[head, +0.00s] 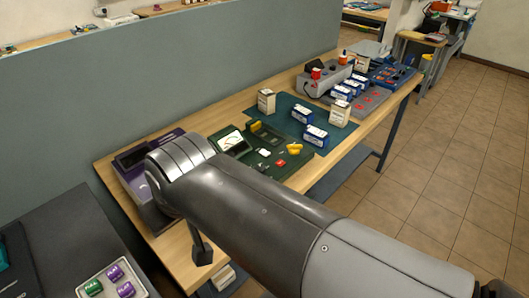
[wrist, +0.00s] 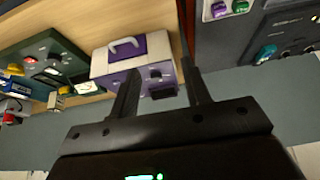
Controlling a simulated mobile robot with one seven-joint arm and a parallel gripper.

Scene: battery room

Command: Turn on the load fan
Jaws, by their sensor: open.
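A purple and white box unit (wrist: 135,62) with a pale handle and dark knobs on its face stands on the wooden bench in the wrist view. In the head view this purple unit (head: 133,160) sits at the bench's near left end, partly hidden by my arm. No fan or fan switch is clearly recognisable, and the markings are too small to read. My gripper (wrist: 161,68) is open and empty, its two dark fingers pointing toward the purple unit. I cannot tell whether a finger touches it.
A green meter panel (head: 290,168) with yellow and red controls lies beside the purple unit. Small boxes (head: 315,136) stand on a dark mat behind it. A grey wall (head: 150,85) runs along the bench. A dark case (head: 60,245) is at lower left.

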